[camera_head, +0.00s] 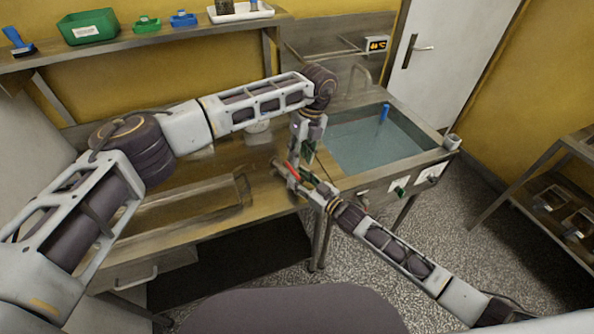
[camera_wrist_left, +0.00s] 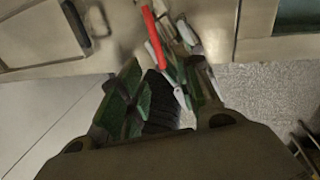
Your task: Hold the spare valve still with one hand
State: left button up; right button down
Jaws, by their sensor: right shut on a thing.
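The spare valve, with a red lever handle (camera_head: 292,172) and a grey metal body, is at the front edge of the counter, left of the sink. Its red handle also shows at the top of the left wrist view (camera_wrist_left: 151,24). My right gripper (camera_head: 308,183) comes in from the lower right and is shut on the valve; the fingers partly hide its body. My left gripper (camera_head: 303,150) points down just above and behind the valve. In the left wrist view its green-padded fingers (camera_wrist_left: 165,88) stand apart, with a dark ribbed part of my right arm visible between them.
A shallow tray (camera_head: 243,190) lies on the counter to the left. The shelf above carries a green bin (camera_head: 88,27). A rack (camera_head: 560,170) stands right.

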aim_at(296, 174)
pick_arm(q)
jog(key=shift+s+a+f, duration=0.1)
jog(key=shift+a+f, duration=0.1)
jog(key=shift+f, duration=0.9)
jog(key=shift+s+a+f, duration=0.1)
jog(key=shift+a+f, duration=0.1)
jog(key=shift+f, duration=0.85)
jog(key=shift+s+a+f, duration=0.1)
jog(key=shift+a+f, duration=0.1)
jog(key=shift+f, duration=0.9)
grip_shut()
